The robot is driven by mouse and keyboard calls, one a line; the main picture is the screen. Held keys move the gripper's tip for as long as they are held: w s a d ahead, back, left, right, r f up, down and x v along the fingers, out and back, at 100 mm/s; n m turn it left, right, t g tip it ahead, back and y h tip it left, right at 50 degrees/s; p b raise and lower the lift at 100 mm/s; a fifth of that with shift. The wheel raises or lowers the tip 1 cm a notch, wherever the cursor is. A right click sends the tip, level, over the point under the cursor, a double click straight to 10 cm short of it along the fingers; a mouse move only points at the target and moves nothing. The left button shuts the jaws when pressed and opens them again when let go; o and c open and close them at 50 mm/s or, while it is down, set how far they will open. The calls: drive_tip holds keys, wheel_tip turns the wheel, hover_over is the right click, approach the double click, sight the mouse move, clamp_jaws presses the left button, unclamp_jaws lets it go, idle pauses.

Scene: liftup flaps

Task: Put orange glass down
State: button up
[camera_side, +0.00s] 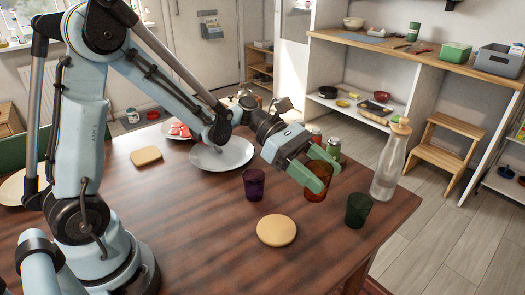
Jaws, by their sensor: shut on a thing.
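The orange glass (316,190) is upright near the right side of the wooden table. My gripper (318,177) is shut on it, with the green fingers on its near and far sides. The fingers hide part of the glass. I cannot tell whether its base touches the table or hangs a little above it.
A purple glass (254,184) stands to the left and a dark green glass (358,210) to the right. A clear bottle (390,165) stands near the table's right edge. A round tan disc (277,230) lies in front; a white plate (222,155) lies behind. The front table area (215,262) is clear.

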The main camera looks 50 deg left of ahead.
drive_tip(key=shift+w+r, duration=0.1)
drive_tip(key=a+r+n+t+y, duration=0.9)
drive_tip(key=a+r+n+t, duration=0.25)
drive_tip(key=r, duration=0.35)
drive_tip(key=d+f+m+g+h, duration=0.3)
drive_tip(key=f, duration=0.1)
drive_tip(key=d+f+m+g+h, duration=0.2)
drive_tip(key=d+f+m+g, duration=0.2)
drive_tip(key=f, duration=0.1)
drive_tip(key=d+f+m+g+h, duration=0.3)
drive_tip(key=d+f, duration=0.1)
drive_tip(key=f, duration=0.1)
drive_tip(key=shift+w+m+h, duration=0.25)
drive_tip(key=shift+w+h, duration=0.05)
drive_tip(key=shift+w, duration=0.05)
drive_tip(key=shift+s+d+f+m+g, duration=0.25)
drive_tip(key=shift+s+f+m+g, duration=0.25)
drive_tip(key=shift+f+g, duration=0.2)
drive_tip(key=shift+w, duration=0.1)
drive_tip(key=shift+w+a+f, duration=1.1)
drive_tip(key=shift+a+f, duration=0.5)
drive_tip(key=shift+f, duration=0.15)
drive_tip(key=shift+w+a+f, duration=1.05)
drive_tip(key=shift+a+f, duration=0.55)
drive_tip(key=shift+f, duration=0.15)
drive_tip(key=shift+w+a+f, duration=1.1)
drive_tip(key=shift+a+f, duration=0.5)
drive_tip(key=shift+f, duration=0.15)
